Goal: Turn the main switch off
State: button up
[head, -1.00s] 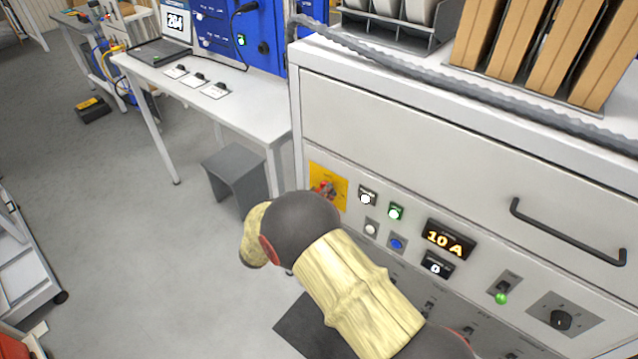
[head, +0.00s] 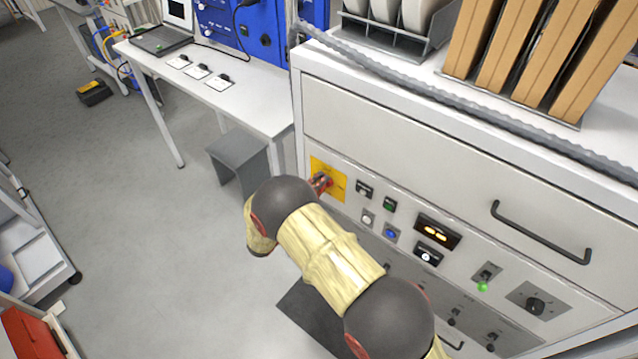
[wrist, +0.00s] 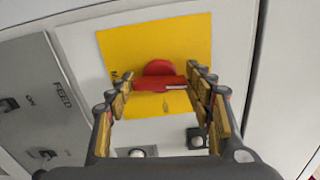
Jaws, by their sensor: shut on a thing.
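The main switch is a red rotary handle (wrist: 160,83) on a yellow plate (wrist: 190,40) in the wrist view. My gripper (wrist: 162,80) is shut on the handle, with a padded finger at each side of it. The handle's bar lies nearly crosswise in that view. In the head view the yellow plate (head: 334,190) is at the left end of the panel and the red handle (head: 320,183) shows only partly. My arm hides most of my gripper there. The display (head: 437,232) shows dashes. The upper lamps beside the plate look unlit.
A grey panel marked FEED (wrist: 40,100) with toggles lies beside the plate. A drawer handle (head: 540,232) sticks out at the right. A white table (head: 230,90) and a grey stool (head: 238,155) stand at the left. Open floor lies left of my arm.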

jog(key=shift+a+n, duration=0.1)
jog(key=shift+n, duration=0.5)
jog(key=shift+p, duration=0.3)
jog(key=o, duration=1.2)
jog(key=shift+c, duration=0.2)
jog(key=v, duration=1.2)
jog(key=shift+w, duration=0.1)
